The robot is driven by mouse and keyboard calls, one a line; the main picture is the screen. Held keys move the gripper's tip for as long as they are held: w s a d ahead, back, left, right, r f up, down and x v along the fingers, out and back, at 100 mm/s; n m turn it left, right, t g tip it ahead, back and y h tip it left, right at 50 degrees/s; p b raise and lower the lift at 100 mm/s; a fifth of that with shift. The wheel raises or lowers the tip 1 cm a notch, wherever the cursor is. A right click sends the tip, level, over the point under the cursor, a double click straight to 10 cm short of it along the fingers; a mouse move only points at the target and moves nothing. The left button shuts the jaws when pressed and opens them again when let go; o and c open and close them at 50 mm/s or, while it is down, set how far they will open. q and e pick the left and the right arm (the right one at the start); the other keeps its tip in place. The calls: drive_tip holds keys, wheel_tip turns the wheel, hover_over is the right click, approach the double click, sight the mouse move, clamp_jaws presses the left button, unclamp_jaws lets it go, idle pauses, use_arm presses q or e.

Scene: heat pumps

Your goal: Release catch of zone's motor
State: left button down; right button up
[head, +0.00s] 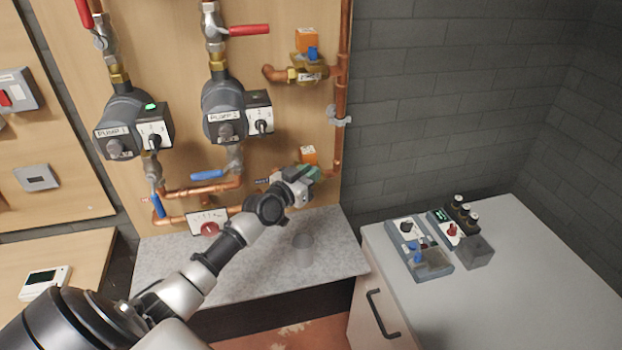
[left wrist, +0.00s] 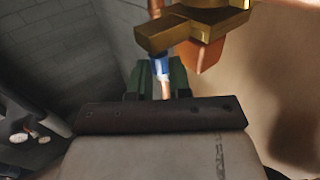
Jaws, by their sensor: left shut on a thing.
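The lower zone valve's orange motor (head: 308,154) sits on the copper pipework at the right of the wooden board. My left gripper (head: 309,174) is at this motor, just below its orange box, and hides the valve body. In the left wrist view, the green fingertips (left wrist: 158,78) are closed around a small blue and pale catch lever (left wrist: 161,66), beside the brass valve body (left wrist: 195,30). The upper zone valve has an orange motor (head: 306,40) with a blue catch (head: 312,53). My right gripper is not in view.
Pump 1 (head: 125,115) and pump 2 (head: 222,110) are left of the gripper. A white cabinet (head: 550,290) with control boxes stands at right.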

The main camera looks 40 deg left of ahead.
use_arm(q)
drive_tip(key=shift+d+f, duration=0.15)
drive_tip(key=shift+f, duration=0.05)
drive_tip(key=c, duration=1.3)
unclamp_jaws()
drive_tip(key=shift+s+a+r+b, duration=0.15)
drive_tip(key=shift+s+b, duration=0.15)
drive_tip(key=shift+s, duration=1.5)
drive_tip(key=shift+s+a+f+b, duration=0.1)
drive_tip(key=shift+s+b, duration=0.25)
drive_tip(key=shift+s, duration=1.5)
drive_tip(key=shift+s+a+r+b, duration=0.15)
drive_tip(key=shift+s+b, duration=0.15)
drive_tip(key=shift+s, duration=1.5)
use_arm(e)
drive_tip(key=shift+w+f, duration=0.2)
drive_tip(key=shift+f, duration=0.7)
